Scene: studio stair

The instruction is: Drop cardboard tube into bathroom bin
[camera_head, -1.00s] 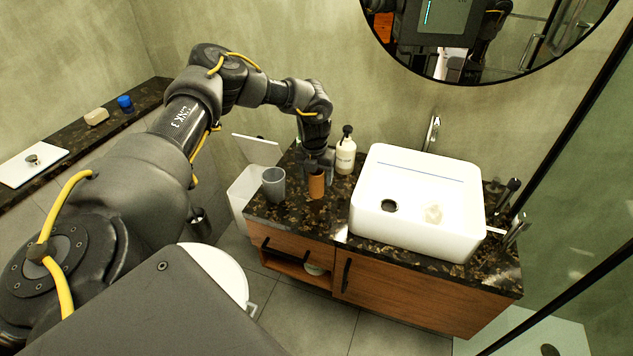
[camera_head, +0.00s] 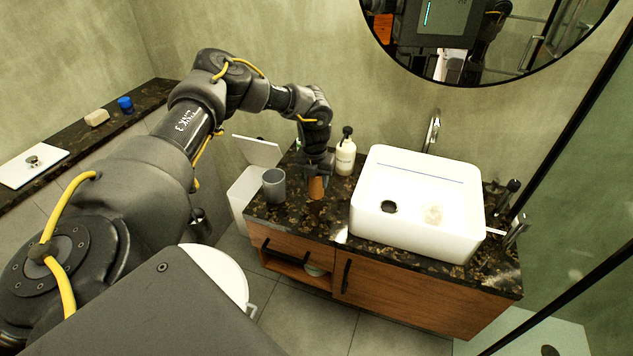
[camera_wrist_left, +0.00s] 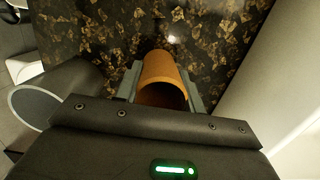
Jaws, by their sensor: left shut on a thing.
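The cardboard tube (camera_head: 317,187) is a short orange-brown cylinder at the left part of the dark speckled counter. My left gripper (camera_head: 318,172) reaches down over it and is shut on it. In the left wrist view the tube (camera_wrist_left: 162,80) sits between the two grey fingers, its open end toward the camera. I cannot tell whether its lower end touches the counter. A white bin (camera_head: 243,190) with a raised lid (camera_head: 256,150) stands on the floor just left of the counter; I take it as the bathroom bin. My right gripper is not in view.
A grey cup (camera_head: 274,186) stands on the counter close left of the tube. A soap dispenser (camera_head: 345,157) stands behind right, beside the white basin (camera_head: 465,215). A toilet (camera_head: 218,266) is at front left. A ledge (camera_head: 75,140) runs along the left wall.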

